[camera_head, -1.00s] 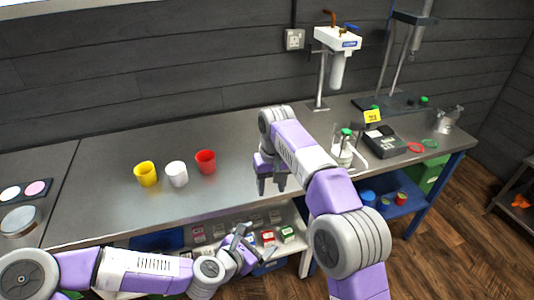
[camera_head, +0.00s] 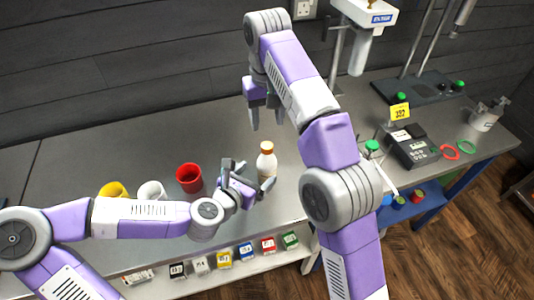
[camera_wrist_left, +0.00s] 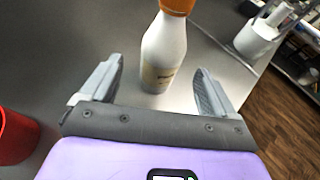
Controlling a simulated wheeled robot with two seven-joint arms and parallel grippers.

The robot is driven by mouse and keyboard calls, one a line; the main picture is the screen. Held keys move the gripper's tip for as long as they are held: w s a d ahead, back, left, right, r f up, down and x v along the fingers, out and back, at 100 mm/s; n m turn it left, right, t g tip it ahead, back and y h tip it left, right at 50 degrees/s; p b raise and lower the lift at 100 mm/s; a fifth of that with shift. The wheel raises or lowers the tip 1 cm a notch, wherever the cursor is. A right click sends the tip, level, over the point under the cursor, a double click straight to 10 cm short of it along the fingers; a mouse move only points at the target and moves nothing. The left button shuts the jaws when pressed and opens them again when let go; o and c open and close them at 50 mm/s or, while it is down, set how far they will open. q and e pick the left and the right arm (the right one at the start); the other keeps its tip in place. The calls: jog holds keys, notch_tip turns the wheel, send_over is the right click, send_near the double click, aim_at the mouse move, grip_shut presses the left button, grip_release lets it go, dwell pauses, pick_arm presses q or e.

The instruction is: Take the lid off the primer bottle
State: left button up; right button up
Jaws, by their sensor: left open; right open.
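The primer bottle (camera_head: 266,163) is white with an orange lid (camera_head: 267,147) and stands upright on the metal bench. In the left wrist view the bottle (camera_wrist_left: 164,52) stands just beyond and between the fingertips, and its orange lid (camera_wrist_left: 178,5) is cut by the top edge. My left gripper (camera_head: 249,175) is open beside the bottle, low near its body; I cannot tell if a finger touches it. It also shows in the left wrist view (camera_wrist_left: 158,82). My right gripper (camera_head: 268,117) is open and empty, raised behind the bottle and above its lid.
Red (camera_head: 189,178), white (camera_head: 152,191) and yellow (camera_head: 113,190) cups stand left of my left gripper. A grey meter (camera_head: 412,147) and coloured rings (camera_head: 450,152) lie at the right. Small boxes (camera_head: 246,251) sit on the shelf below. The bench behind the cups is clear.

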aim_at(262, 171)
pick_arm(q)
jog(key=shift+w+d, duration=0.15)
jog(key=shift+d, duration=0.1)
pick_arm(e)
jog(key=shift+s, duration=0.2)
pick_arm(q)
jog(key=shift+w+d+f, duration=0.25)
pick_arm(e)
jog(key=shift+s, duration=0.15)
pick_arm(q)
jog(key=shift+x, duration=2.75)
